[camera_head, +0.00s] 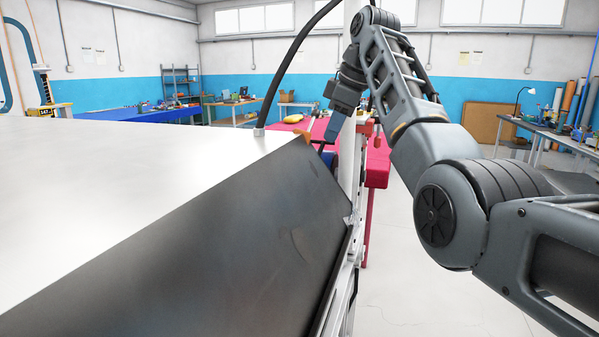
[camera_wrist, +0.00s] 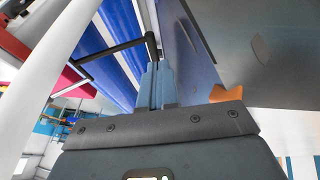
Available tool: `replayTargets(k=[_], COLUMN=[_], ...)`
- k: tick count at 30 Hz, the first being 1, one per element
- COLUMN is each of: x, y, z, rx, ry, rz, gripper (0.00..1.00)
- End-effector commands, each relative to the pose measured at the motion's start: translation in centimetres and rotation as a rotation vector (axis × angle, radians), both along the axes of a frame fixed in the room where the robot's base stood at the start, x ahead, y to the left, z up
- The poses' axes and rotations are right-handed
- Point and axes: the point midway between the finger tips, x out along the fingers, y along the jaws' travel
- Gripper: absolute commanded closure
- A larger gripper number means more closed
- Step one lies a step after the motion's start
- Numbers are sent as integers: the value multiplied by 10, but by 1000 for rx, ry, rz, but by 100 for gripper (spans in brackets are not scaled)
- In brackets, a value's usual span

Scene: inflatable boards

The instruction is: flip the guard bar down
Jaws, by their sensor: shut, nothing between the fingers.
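A thin black bar (camera_wrist: 112,49), which looks like the guard bar, runs at a slant past my fingertips in the wrist view, with a bent end close to them. In the head view a short dark length of bar (camera_head: 323,143) shows beyond the machine's corner; the rest is hidden. My gripper (camera_head: 332,132) reaches down past the far end of the machine, beside a white post. Its blue-grey fingers (camera_wrist: 156,82) are shut with nothing between them. The tips are close to the bar; I cannot tell whether they touch.
The large machine housing (camera_head: 240,235), white on top and dark on its side, fills the left. An orange piece (camera_wrist: 226,94) is beside my fingers. Blue rolls (camera_wrist: 122,32) lie beyond the bar. A red-covered table (camera_head: 377,165) stands behind. Floor is free at right.

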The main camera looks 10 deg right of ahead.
Motion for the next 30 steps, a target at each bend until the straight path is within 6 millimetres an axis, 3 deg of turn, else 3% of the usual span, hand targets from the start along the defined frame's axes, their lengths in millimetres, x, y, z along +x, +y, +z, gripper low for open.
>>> replayTargets(k=[18,23,30], x=[1,7,23], y=[1,6,17], z=[-2,-19,-61], rx=[0,0,0], ry=[3,5,6], rz=[2,2,3], gripper=[100,100,100])
